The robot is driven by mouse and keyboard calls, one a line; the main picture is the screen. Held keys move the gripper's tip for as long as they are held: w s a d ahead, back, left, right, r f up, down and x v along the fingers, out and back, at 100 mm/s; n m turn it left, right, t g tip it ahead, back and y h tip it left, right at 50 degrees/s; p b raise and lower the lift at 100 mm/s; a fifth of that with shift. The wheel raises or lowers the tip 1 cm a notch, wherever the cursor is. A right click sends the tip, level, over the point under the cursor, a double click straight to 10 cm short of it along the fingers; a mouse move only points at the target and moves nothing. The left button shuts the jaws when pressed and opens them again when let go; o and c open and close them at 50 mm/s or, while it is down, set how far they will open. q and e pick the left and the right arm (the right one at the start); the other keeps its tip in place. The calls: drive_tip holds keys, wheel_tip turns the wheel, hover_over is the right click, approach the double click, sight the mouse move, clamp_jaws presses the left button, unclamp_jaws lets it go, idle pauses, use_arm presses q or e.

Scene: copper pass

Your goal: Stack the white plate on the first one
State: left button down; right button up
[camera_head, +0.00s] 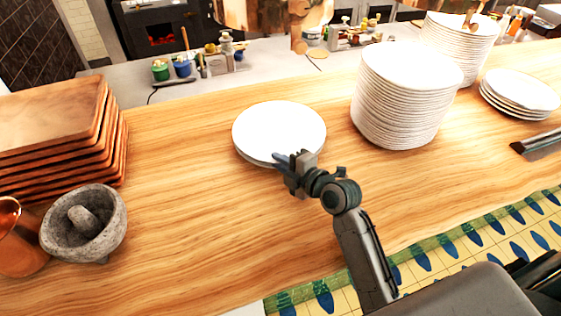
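A round white plate (279,128) lies on the wooden counter in the middle of the view. A second rim shows just under its front left edge, so there seem to be two plates, one on the other. My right gripper (287,162) is at the front edge of the plates, its fingertips overlapping the rim in the picture. Its fingers are small and dark, and I cannot tell whether they are shut on the rim or apart. My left gripper is not in view.
A tall plate stack (398,110) stands right of the plates, with another stack (458,45) behind and a low pile (520,90) at far right. Wooden boards (50,125) and a stone mortar (95,237) stand left.

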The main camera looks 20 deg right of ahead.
drive_tip(key=shift+r, duration=0.1)
drive_tip(key=shift+r+p, duration=0.15)
drive_tip(key=shift+p, duration=0.15)
drive_tip(key=shift+s+d, duration=0.15)
drive_tip(key=shift+s, duration=0.1)
drive_tip(key=b+v, duration=0.3)
drive_tip(key=v, duration=0.7)
drive_tip(key=shift+s+d+r+b, duration=0.1)
drive_tip(key=shift+s+d+b, duration=0.1)
drive_tip(key=shift+s, duration=0.15)
drive_tip(key=shift+s+d+r+b, duration=0.1)
drive_tip(key=shift+s+r+b, duration=0.05)
drive_tip(key=shift+s, duration=0.15)
drive_tip(key=shift+r, duration=0.1)
